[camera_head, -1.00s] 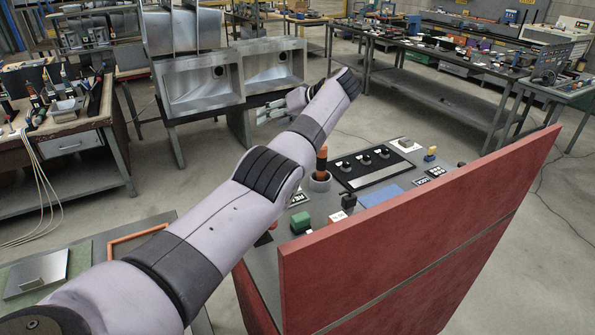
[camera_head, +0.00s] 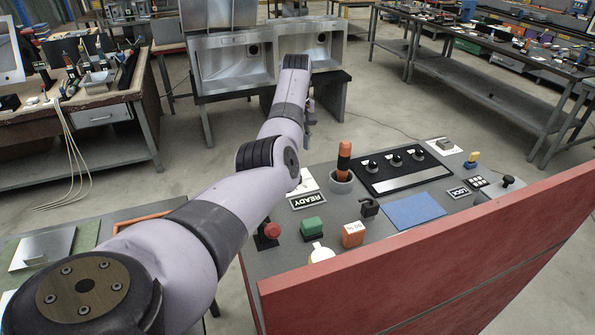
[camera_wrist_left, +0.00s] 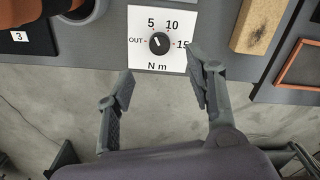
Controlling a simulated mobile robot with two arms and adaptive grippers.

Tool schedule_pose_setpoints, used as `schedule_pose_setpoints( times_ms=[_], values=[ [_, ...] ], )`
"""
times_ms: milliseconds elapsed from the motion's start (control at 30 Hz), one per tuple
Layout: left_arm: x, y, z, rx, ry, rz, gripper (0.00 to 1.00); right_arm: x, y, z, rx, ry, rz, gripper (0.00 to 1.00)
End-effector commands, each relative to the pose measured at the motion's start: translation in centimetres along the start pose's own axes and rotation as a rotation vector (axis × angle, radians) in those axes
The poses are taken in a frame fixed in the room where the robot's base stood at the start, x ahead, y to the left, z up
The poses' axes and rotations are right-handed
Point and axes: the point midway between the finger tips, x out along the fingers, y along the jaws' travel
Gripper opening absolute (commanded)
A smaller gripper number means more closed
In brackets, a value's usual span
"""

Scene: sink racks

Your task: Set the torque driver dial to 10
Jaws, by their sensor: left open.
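The dial is a small black round knob (camera_wrist_left: 159,43) on a white card (camera_wrist_left: 144,61) marked OUT, 5, 10, 15 and N m in the left wrist view. A pale mark shows on the knob's upper-left side; its exact setting is too small to read. My left gripper (camera_wrist_left: 161,72) is open and empty, its fingers spread below the dial, apart from the knob. In the head view the card (camera_head: 306,181) is partly hidden by my left arm. An orange-and-black handled tool (camera_head: 344,157), seemingly the driver, stands in a grey cup (camera_head: 341,184). My right gripper is out of view.
A black panel with several knobs (camera_head: 400,170), a READY label (camera_head: 307,200), a green block (camera_head: 312,228), an orange block (camera_head: 353,235) and a blue mat (camera_head: 413,211) share the bench. A red panel (camera_head: 440,262) borders its front. A wooden block (camera_wrist_left: 258,25) lies right of the dial.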

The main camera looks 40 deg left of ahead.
Motion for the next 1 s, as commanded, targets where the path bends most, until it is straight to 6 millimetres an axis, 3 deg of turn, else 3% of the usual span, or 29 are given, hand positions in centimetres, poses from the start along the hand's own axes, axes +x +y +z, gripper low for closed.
schedule_pose_setpoints(
  times_ms=[200, 433, 667, 933, 1000],
  values=[
    [4.7, -0.1, 0.1, 0.000, -0.003, -0.004, 0.49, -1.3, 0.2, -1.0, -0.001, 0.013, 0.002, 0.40],
    [8.8, -0.1, -0.1, 0.000, -0.001, -0.001, 0.49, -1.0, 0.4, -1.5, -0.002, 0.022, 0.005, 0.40],
    [10.3, 0.0, 0.0, -0.001, 0.000, 0.000, 0.49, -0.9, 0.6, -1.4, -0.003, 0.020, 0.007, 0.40],
    [10.3, 0.0, 0.0, 0.000, 0.001, 0.000, 0.49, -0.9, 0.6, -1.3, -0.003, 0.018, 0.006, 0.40],
    [10.3, 0.0, 0.0, 0.000, 0.001, 0.000, 0.46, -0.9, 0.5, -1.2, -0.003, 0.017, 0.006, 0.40]
  ],
)
